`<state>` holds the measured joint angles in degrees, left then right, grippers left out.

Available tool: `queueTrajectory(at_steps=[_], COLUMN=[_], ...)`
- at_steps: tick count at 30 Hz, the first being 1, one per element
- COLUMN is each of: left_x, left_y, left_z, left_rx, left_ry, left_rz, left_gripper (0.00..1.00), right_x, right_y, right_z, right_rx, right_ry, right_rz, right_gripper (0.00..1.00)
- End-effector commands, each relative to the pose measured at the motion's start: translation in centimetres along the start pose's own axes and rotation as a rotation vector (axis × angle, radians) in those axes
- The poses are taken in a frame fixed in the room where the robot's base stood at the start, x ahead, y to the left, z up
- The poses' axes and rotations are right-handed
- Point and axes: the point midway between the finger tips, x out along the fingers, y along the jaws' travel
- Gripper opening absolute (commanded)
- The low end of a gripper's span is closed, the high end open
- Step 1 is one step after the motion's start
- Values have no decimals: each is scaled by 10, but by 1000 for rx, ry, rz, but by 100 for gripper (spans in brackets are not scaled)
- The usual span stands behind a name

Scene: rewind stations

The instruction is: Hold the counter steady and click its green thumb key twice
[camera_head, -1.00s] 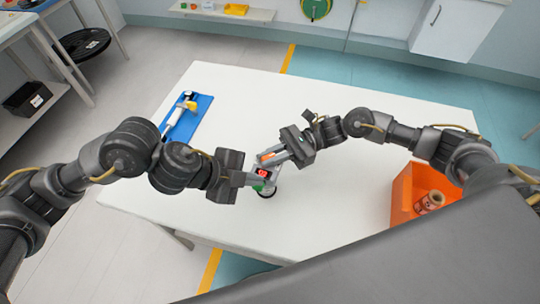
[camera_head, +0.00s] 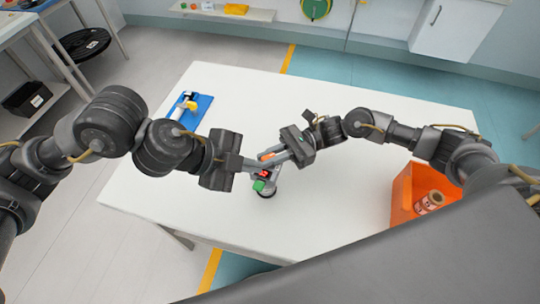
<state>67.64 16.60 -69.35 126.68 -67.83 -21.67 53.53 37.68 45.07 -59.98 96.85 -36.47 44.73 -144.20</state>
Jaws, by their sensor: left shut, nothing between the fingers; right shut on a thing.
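The counter (camera_head: 270,186) stands on the white table near its front middle, with a dark round base, a red display (camera_head: 263,173) and a green thumb key (camera_head: 259,185) on its left side. My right gripper (camera_head: 273,160) is shut on the counter's upper part, coming in from the upper right. My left gripper (camera_head: 257,166) is shut and empty, its tips close to the counter's top left, above the green key. I cannot tell whether the tips touch the counter. The green key is in plain view.
A blue board (camera_head: 190,116) with a white and yellow tool lies at the table's left. An orange bin (camera_head: 403,196) holding a red-and-brown spool (camera_head: 429,202) stands at the right. The white table (camera_head: 340,220) is clear around the counter.

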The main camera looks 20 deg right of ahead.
Motion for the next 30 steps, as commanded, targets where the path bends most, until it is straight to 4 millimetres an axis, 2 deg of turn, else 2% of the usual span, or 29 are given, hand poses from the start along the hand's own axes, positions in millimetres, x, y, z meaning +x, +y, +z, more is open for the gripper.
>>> queueTrajectory(at_steps=[11,12,17,26,30], left_x=[0,0,0,0,0], left_y=[0,0,0,0,0], left_z=[0,0,0,0,0], left_rx=[0,0,0,0,0], left_ry=[0,0,0,0,0], left_rz=[0,0,0,0,0], left_gripper=[0,0,0,0,0], right_x=[0,0,0,-2,-15], right_y=[0,0,0,0,-1], right_z=[0,0,0,0,0], right_rx=[0,0,0,0,0], right_ry=[0,0,0,0,3], right_rz=[0,0,0,0,-2], right_gripper=[0,17,38,39,39])
